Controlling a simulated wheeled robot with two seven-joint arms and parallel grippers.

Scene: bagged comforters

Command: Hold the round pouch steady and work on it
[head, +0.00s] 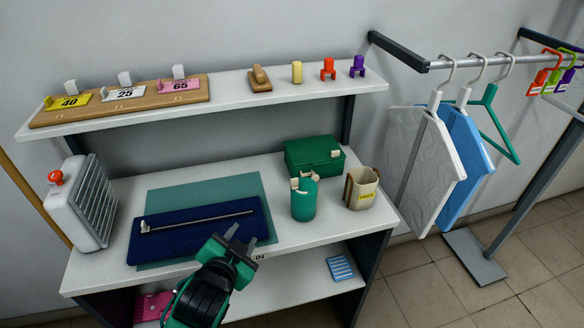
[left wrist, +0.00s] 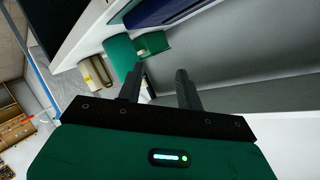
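A round green pouch (head: 304,200), shaped like a short cylinder with a cream clip on top, stands upright on the white middle shelf. It also shows in the left wrist view (left wrist: 119,53), beyond my fingers. My left gripper (head: 241,236) is open and empty at the shelf's front edge, to the left of the round pouch and apart from it. Its two fingers (left wrist: 159,74) stand apart in the left wrist view. My right gripper is not in view.
A flat navy pouch (head: 190,239) with a zip lies on a teal mat (head: 240,183). A green box (head: 314,156) and a beige cylinder (head: 361,188) stand close to the round pouch. Hangers with bagged comforters (head: 418,165) hang at the right.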

